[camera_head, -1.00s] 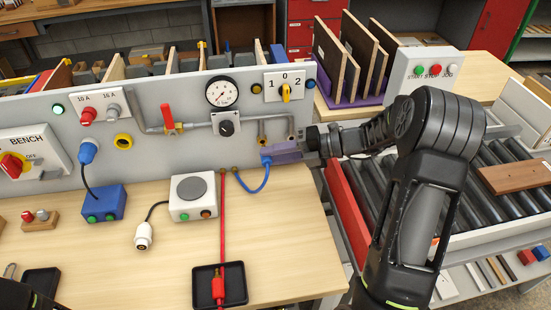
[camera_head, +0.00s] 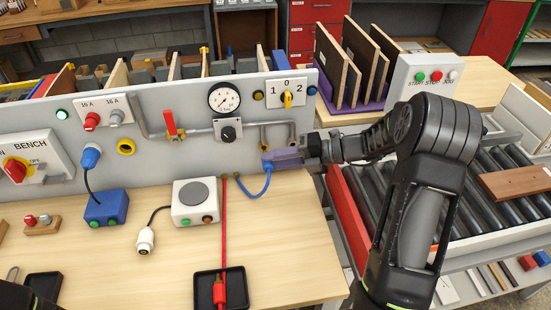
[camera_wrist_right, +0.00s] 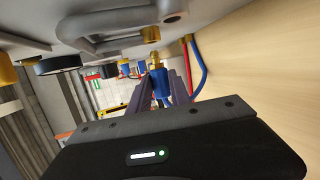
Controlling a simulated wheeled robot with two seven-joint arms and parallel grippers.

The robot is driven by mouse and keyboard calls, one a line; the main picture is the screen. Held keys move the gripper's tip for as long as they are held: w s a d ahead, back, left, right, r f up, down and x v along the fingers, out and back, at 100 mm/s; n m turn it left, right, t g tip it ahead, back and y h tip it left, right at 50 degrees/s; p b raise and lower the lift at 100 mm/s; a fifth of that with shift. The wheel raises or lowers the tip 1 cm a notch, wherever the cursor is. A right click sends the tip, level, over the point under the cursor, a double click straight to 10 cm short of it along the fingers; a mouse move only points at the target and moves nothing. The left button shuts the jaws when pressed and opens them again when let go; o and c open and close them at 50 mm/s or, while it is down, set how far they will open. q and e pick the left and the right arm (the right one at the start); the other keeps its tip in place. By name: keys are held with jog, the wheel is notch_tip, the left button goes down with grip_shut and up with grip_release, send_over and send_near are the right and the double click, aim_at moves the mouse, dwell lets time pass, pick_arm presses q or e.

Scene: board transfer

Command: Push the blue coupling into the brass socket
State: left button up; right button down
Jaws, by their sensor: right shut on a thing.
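The blue coupling (camera_head: 267,162) is in my right gripper (camera_head: 286,158), whose fingers are closed on it in front of the grey panel. The coupling also shows between the fingers in the wrist view (camera_wrist_right: 161,84), with brass at its far end. In the head view a brass socket (camera_head: 264,147) on a pipe end lies just above the coupling. A brass fitting (camera_wrist_right: 151,34) shows in the wrist view, with a gap between it and the coupling. A second brass pipe end (camera_head: 293,141) is to the right. My left gripper is out of view.
A blue hose (camera_head: 262,188) loops from the coupling to the panel's foot. A red hose (camera_head: 223,235) runs down to a black tray (camera_head: 207,288). A white box (camera_head: 195,207) stands left on the bench. A roller conveyor (camera_head: 415,205) lies right. Bare bench (camera_head: 285,245) is in front.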

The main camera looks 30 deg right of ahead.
jog(key=shift+p, duration=0.45)
dwell(1.0)
jog(key=shift+w+d+p, duration=0.25)
jog(key=shift+w+p, duration=0.1)
jog(key=shift+w, duration=0.35)
jog(key=shift+w+d+p, duration=0.25)
jog(key=shift+w+p, duration=0.1)
jog(key=shift+w, duration=0.35)
dwell(0.6)
jog(key=c, duration=1.1)
grip_release()
jog(key=shift+b+v, duration=0.7)
jog(key=shift+v, duration=3.2)
